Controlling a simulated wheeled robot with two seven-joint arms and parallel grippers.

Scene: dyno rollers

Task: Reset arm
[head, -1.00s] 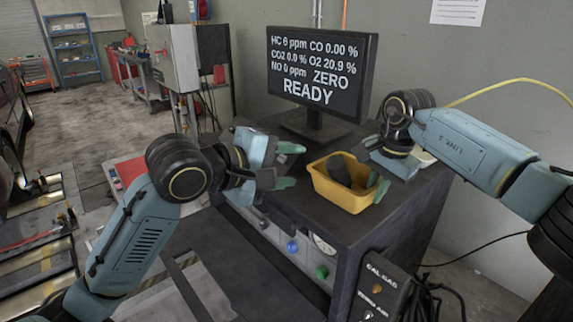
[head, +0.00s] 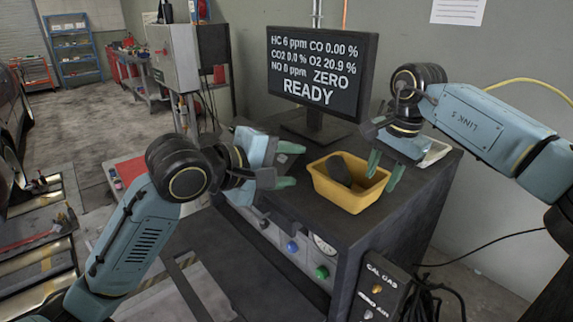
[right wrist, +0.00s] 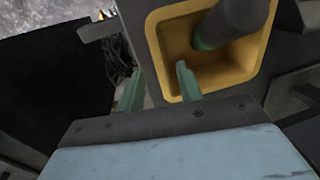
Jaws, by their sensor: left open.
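My right gripper (head: 384,170) hangs with its green fingers downward at the right side of the yellow bin (head: 345,199).
A dark object (head: 338,170) lies in the bin; the right wrist view shows it as a dark cylinder (right wrist: 238,22) with a green end. The monitor (head: 322,75) reading READY stands behind on the dark cabinet (head: 385,225). A Cal Gas box (head: 372,290) is at the front.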

